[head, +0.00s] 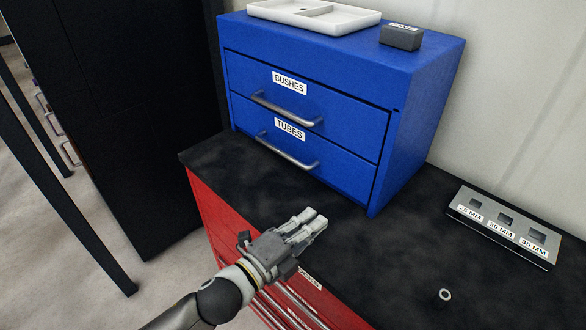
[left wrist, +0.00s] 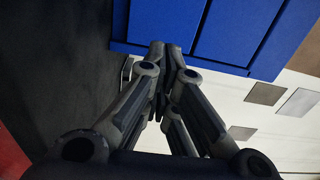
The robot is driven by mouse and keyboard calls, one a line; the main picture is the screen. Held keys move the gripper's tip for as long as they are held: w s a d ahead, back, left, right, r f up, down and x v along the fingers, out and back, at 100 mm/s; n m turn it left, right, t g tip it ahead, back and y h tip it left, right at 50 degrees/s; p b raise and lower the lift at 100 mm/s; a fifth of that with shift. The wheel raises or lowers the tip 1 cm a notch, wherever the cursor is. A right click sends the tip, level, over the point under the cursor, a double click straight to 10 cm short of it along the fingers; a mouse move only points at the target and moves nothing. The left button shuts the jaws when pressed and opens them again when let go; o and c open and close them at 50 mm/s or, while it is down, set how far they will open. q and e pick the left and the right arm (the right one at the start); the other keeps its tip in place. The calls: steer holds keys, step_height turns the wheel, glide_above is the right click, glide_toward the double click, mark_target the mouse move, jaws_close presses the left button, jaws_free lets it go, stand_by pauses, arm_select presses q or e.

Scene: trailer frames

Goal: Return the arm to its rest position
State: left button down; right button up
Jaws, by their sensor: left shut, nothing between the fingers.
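My left gripper (head: 314,220) is shut and empty. In the head view it is held over the front edge of the black worktop, in front of the blue drawer cabinet (head: 420,145). Its fingers also show closed together in the left wrist view (left wrist: 165,50), with the blue cabinet (left wrist: 235,35) beyond them. My left arm comes in from the bottom left of the head view. My right gripper is not in view.
The cabinet's BUSHES drawer (head: 350,115) and TUBES drawer (head: 345,165) look closed. A white tray (head: 350,20) and a dark block (head: 400,40) sit on top. A grey gauge block (head: 505,225) and a small ring (head: 444,295) lie on the black worktop (head: 390,260). Red drawers (head: 205,205) are below.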

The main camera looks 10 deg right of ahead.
arm_select(q)
steer(key=a+n+y, duration=0.1)
steer(key=n, duration=0.1)
steer(key=a+n+t+y, duration=0.1)
steer(key=a+f+n+y, duration=0.1)
steer(key=n, duration=0.1)
steer(key=shift+w+a+n+t, duration=0.2)
steer(key=shift+w+n+t, duration=0.1)
steer(key=shift+t, duration=0.1)
steer(key=s+a+f+n+g+y, duration=0.1)
steer(key=s+a+f+n+y, duration=0.1)
steer(key=a+f+n+y, duration=0.35)
steer(key=s+a+f+n+g+y, duration=0.15)
steer(key=a+f+n, duration=0.25)
steer(key=a+n, duration=0.4)
steer(key=s+a+f+n+g+y, duration=0.2)
steer(key=s+a+f+n+g, duration=0.15)
steer(key=s+a, duration=0.45)
steer(key=s+a+f+n+g+y, duration=0.2)
steer(key=s+a+f+n+g, duration=0.15)
steer(key=s+a, duration=0.45)
steer(key=s+d+f, duration=0.1)
steer(key=s+f, duration=0.1)
steer(key=f, duration=1.2)
steer(key=s+f, duration=0.3)
steer(key=f, duration=1.1)
steer(key=s+a+f+g, duration=0.2)
steer(key=s+f, duration=1.3)
steer(key=s, duration=0.1)
steer(key=shift+a+y, duration=0.3)
